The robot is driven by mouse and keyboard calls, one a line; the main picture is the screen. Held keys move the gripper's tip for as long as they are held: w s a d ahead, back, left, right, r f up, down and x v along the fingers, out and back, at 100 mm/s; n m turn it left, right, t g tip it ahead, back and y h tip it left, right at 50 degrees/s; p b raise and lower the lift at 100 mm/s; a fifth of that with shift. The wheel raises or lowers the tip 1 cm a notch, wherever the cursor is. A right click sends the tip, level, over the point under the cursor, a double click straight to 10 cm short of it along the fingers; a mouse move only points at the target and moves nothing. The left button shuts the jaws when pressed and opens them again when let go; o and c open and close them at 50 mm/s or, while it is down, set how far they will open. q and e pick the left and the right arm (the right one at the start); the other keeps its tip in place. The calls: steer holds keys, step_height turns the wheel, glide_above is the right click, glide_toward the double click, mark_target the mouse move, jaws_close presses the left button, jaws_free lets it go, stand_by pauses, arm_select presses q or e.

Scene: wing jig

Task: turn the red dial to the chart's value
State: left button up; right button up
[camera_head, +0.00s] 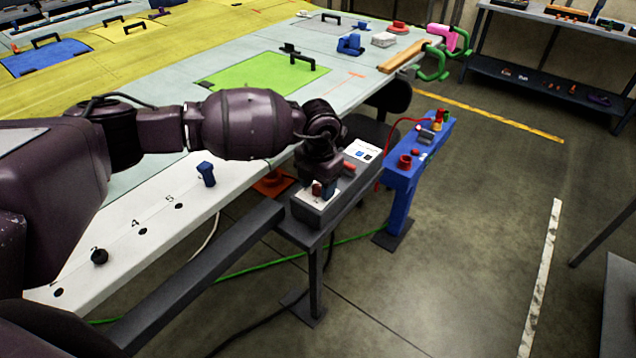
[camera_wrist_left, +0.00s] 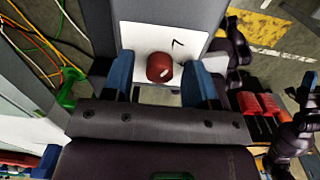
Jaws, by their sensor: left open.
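The red dial (camera_wrist_left: 160,67) shows in the left wrist view on a white panel (camera_wrist_left: 140,37) with a dark mark like a 7 beside it. My left gripper (camera_wrist_left: 161,80) is open, with one blue finger on each side of the dial and a visible gap to each. In the head view my left gripper (camera_head: 321,189) points down over the near end of a grey box (camera_head: 322,212); it hides most of the dial there. A white card (camera_head: 361,151) with blue and dark squares is at the box's far end; I cannot tell whether it is the chart. My right gripper is not visible.
A blue stand (camera_head: 401,190) with a red knob (camera_head: 404,161) is right of the box. A green cable (camera_head: 245,267) crosses the floor.

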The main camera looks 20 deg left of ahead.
arm_select(q)
steer(key=c, duration=0.9)
steer(key=shift+c, duration=0.2)
